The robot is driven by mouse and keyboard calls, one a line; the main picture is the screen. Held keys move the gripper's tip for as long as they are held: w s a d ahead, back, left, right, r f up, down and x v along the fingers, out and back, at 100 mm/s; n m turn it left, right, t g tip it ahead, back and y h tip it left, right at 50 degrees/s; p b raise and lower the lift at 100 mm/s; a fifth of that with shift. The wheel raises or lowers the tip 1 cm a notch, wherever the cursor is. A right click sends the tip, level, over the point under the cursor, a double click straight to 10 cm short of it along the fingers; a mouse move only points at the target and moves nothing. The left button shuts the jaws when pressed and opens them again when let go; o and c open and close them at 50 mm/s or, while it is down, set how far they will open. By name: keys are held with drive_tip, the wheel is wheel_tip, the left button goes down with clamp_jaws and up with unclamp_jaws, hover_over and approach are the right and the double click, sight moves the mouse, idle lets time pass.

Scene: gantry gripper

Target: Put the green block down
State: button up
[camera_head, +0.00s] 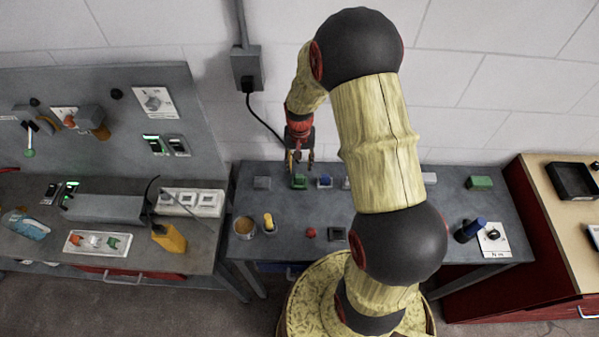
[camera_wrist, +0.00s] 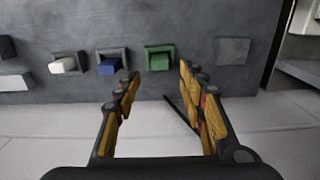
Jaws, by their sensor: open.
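The green block (camera_head: 299,182) sits in the row at the back of the grey table, just below my gripper (camera_head: 300,163) in the head view. In the wrist view the green block (camera_wrist: 159,61) appears seated in a green square holder, just beyond the gap between the fingertips of my gripper (camera_wrist: 157,76). The fingers are spread open with nothing between them. They look clear of the block, but the exact height is hard to tell. Another green block-like item (camera_head: 480,183) lies at the table's back right.
Beside the green block are a blue block (camera_wrist: 108,66) and a white block (camera_wrist: 63,65) in grey holders, and a plain grey square (camera_wrist: 233,51) on the other side. A cup (camera_head: 244,226) and a yellow item (camera_head: 268,222) stand nearer the front. The wall is close behind.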

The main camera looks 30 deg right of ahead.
wheel_tip(320, 180, up, 4)
wheel_tip(320, 180, up, 9)
drive_tip(key=n+t, duration=0.1)
hover_over(299, 176)
drive_tip(key=a, duration=0.3)
drive_tip(key=s+a+r+n+t, duration=0.1)
drive_tip(key=s+a+r, duration=0.2)
drive_tip(key=r, duration=0.3)
drive_tip(key=s+a+r+n+t, duration=0.1)
drive_tip(key=s+a+r, duration=0.15)
drive_tip(key=r, duration=0.35)
drive_tip(key=s+a+r+n+t, duration=0.1)
drive_tip(key=s+a+r+n, duration=0.1)
drive_tip(key=s+r, duration=0.2)
drive_tip(key=s+a+r+n+t, duration=0.1)
drive_tip(key=s+a+r, duration=0.2)
drive_tip(key=s, duration=0.7)
drive_tip(key=shift+s+a+r+n+t, duration=0.3)
drive_tip(key=shift+s+r+n, duration=0.1)
drive_tip(key=shift+r, duration=0.4)
